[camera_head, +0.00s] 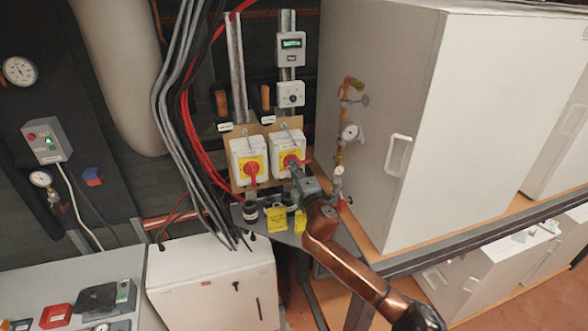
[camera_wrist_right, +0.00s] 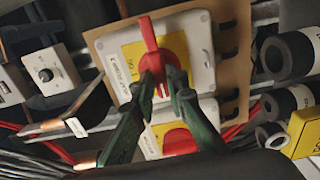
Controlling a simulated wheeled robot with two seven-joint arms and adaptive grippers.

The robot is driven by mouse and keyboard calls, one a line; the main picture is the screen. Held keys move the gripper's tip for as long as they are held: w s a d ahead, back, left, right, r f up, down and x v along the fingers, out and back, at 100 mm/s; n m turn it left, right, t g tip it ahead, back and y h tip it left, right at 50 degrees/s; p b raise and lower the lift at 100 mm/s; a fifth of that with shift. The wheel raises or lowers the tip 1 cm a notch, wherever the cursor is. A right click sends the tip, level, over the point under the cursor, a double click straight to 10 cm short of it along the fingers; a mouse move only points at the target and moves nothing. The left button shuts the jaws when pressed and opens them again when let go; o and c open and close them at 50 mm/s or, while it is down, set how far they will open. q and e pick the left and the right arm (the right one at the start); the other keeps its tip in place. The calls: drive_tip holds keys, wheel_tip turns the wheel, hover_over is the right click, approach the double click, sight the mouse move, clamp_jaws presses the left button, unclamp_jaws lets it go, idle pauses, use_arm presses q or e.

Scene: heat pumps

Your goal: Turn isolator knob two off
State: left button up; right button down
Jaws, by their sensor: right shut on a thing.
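Two white isolator boxes with yellow plates hang side by side in the head view. The left isolator (camera_head: 236,149) has a red knob (camera_head: 252,169) standing roughly upright. The right isolator (camera_head: 280,145) has a red knob (camera_head: 291,160) lying roughly sideways, its end toward the right. My right gripper (camera_head: 297,169) reaches it from below right. In the right wrist view my gripper (camera_wrist_right: 160,85) is shut on that red knob (camera_wrist_right: 149,35), one finger on each side. The other isolator's red knob (camera_wrist_right: 179,142) shows partly behind the fingers. I cannot read the number labels. My left gripper is not in view.
Red and grey cables (camera_head: 187,110) run down at left. A copper pipe with a gauge (camera_head: 350,131) and a large white cabinet (camera_head: 375,60) stand close at right.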

drive_tip(key=c, duration=1.9)
unclamp_jaws()
drive_tip(key=shift+c, duration=0.2)
drive_tip(key=v, duration=1.2)
drive_tip(key=shift+a, duration=0.1)
